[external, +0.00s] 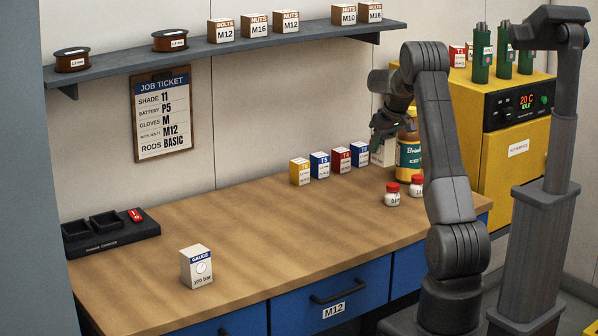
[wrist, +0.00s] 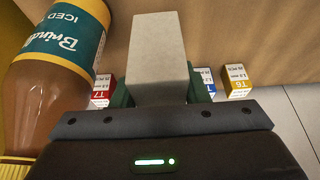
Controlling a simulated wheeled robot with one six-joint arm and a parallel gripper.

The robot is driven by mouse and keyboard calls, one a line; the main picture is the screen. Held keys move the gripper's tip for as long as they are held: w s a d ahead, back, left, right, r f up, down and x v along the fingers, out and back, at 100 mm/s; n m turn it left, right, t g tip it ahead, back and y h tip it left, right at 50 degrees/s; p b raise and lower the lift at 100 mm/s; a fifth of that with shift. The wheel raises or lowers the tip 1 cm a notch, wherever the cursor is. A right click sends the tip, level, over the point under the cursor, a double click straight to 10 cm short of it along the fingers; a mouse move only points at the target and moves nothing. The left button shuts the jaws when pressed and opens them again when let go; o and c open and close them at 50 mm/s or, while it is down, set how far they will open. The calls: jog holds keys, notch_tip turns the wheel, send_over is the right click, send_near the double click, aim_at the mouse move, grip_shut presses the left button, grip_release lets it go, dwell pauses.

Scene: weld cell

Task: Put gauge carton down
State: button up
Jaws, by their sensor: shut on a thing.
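My gripper (external: 384,128) is shut on a pale gauge carton (external: 384,154) at the back right of the bench. In the wrist view the carton (wrist: 158,62) is between the green fingers and shows plain faces; no label can be read. I cannot tell whether its bottom touches the bench. A second carton (external: 197,268), marked GAUGE 100 bar, stands upright at the front left of the bench (external: 270,225), far from my gripper.
A Brindle iced bottle (external: 409,160) stands close beside the held carton. Several small tip boxes (external: 320,165) stand in a row to its left. Two red-capped jars (external: 392,195) stand in front. A black tray (external: 110,232) sits far left. The bench middle is clear.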

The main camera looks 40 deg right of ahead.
aim_at(390, 143)
jog(key=shift+f+p, duration=0.45)
jog(key=shift+f, duration=3.6)
jog(key=o, duration=1.1)
jog(key=shift+r, duration=0.15)
jog(key=b+v, duration=0.1)
jog(key=v, duration=1.1)
jog(key=shift+w+r+b, duration=0.1)
jog(key=shift+b, duration=0.25)
jog(key=p+x, duration=0.1)
jog(key=x, duration=1.2)
jog(key=shift+s+r, duration=0.1)
jog(key=shift+r, duration=0.85)
jog(key=shift+s+r, duration=0.15)
jog(key=shift+r, duration=0.75)
